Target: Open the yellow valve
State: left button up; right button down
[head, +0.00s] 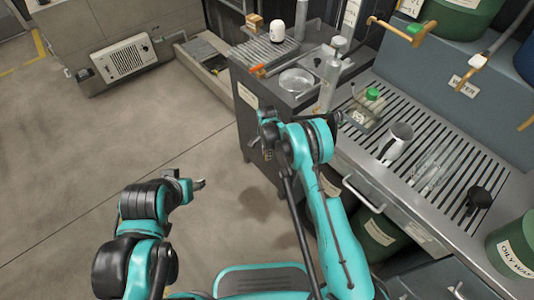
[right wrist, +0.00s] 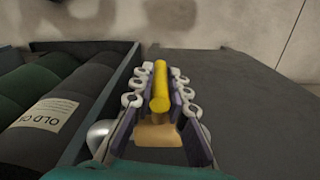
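In the right wrist view the yellow valve shows as a short yellow bar (right wrist: 160,88) with a tan block (right wrist: 158,133) at its near end. My right gripper (right wrist: 162,72) has a finger close along each side of the bar and looks shut on it. In the head view my right gripper (head: 264,132) is by the front of the dark cabinet; the yellow valve cannot be made out there, hidden by the gripper and arm. My left gripper (head: 198,184) hangs over the floor, away from everything, and its finger opening is too small to judge.
A slatted counter (head: 445,150) with a mug (head: 396,140) and a green-capped bottle (head: 372,94) lies right of my right arm. An orange handle (head: 257,70) sits at the cabinet's edge. Green drums (head: 376,236) stand below the counter. The floor (head: 110,150) at left is clear.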

dwell(0.3)
jog(key=t+y, duration=0.1)
jog(key=t, duration=0.1)
jog(key=shift+w+a+t+y, duration=0.1)
jog(key=shift+w+t+y, duration=0.1)
jog(key=shift+t+y, duration=0.15)
jog(key=shift+w+a+r+t+y, duration=0.1)
jog(key=shift+w+a+t+y, duration=0.05)
jog(key=shift+t+y, duration=0.55)
jog(key=shift+w+a+r+t+y, duration=0.1)
jog(key=shift+t+y, duration=0.35)
jog(key=shift+t, duration=0.3)
jog(key=c, duration=1.5)
grip_release()
